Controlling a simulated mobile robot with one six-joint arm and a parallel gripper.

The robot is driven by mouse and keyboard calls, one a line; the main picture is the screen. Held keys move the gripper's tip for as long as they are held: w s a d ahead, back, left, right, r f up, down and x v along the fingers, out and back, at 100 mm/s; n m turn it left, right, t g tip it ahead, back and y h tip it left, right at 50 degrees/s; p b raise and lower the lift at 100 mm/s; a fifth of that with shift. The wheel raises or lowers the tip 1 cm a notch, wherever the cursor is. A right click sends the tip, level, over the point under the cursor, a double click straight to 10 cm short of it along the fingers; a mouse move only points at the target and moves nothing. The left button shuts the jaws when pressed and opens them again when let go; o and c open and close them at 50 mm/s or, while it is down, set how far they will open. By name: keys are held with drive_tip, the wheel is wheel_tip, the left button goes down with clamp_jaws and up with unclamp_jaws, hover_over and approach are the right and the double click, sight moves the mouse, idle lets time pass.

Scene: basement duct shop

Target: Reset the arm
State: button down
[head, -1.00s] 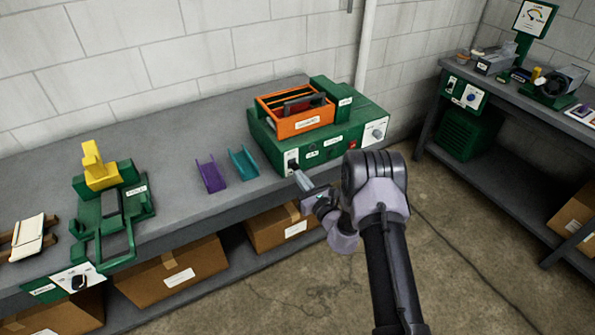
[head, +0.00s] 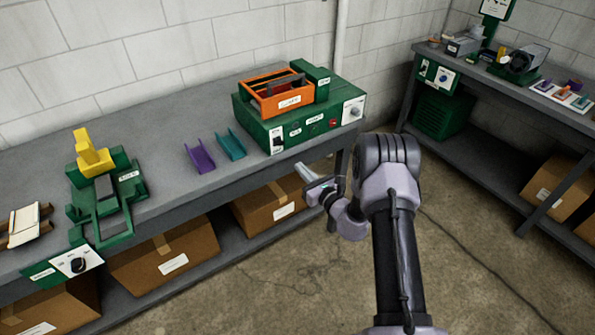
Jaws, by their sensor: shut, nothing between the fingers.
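My gripper (head: 303,171) is shut and empty. It hangs in the air in front of the workbench's front edge, below and to the front of the green machine (head: 300,125). The arm is folded, with its elbow at the right of the gripper. The gripper touches nothing that I can see, though the exact gap to the bench is hard to judge. The green machine has a front panel with a switch, labels and a red button.
A purple channel (head: 200,157) and a teal channel (head: 231,145) lie on the bench (head: 165,135). A green fixture with a yellow block (head: 92,152) stands at left. Cardboard boxes (head: 262,207) fill the lower shelf. A second bench (head: 490,85) stands at right; floor between is clear.

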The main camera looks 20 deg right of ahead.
drive_tip(key=shift+w, duration=0.2)
drive_tip(key=s+a+r+n+g+y+b, duration=0.1)
drive_tip(key=s+a+r+n+g+y, duration=0.2)
drive_tip(key=a+r, duration=0.35)
drive_tip(key=s+a+r+n+g+y+b, duration=0.1)
drive_tip(key=a+r+n+g+y, duration=0.1)
drive_tip(key=a+r+n+y, duration=0.35)
drive_tip(key=s+a+r+n+g+h+b, duration=0.1)
drive_tip(key=s+a+r+n+g, duration=0.3)
drive_tip(key=s, duration=0.3)
drive_tip(key=s+a+r+n+g+h, duration=0.1)
drive_tip(key=s+a+r+n+g, duration=0.3)
drive_tip(key=s, duration=0.4)
drive_tip(key=s+d+n+g+h+b, duration=0.15)
drive_tip(key=s+n+h, duration=0.45)
drive_tip(key=s, duration=0.8)
drive_tip(key=s+d+n+t+h+b, duration=0.1)
drive_tip(key=s+d+n+t+h, duration=0.2)
drive_tip(key=s+d, duration=0.4)
drive_tip(key=shift+s+d+f+n+h, duration=0.4)
drive_tip(key=shift+d+n+h, duration=0.25)
drive_tip(key=shift+d+n, duration=0.55)
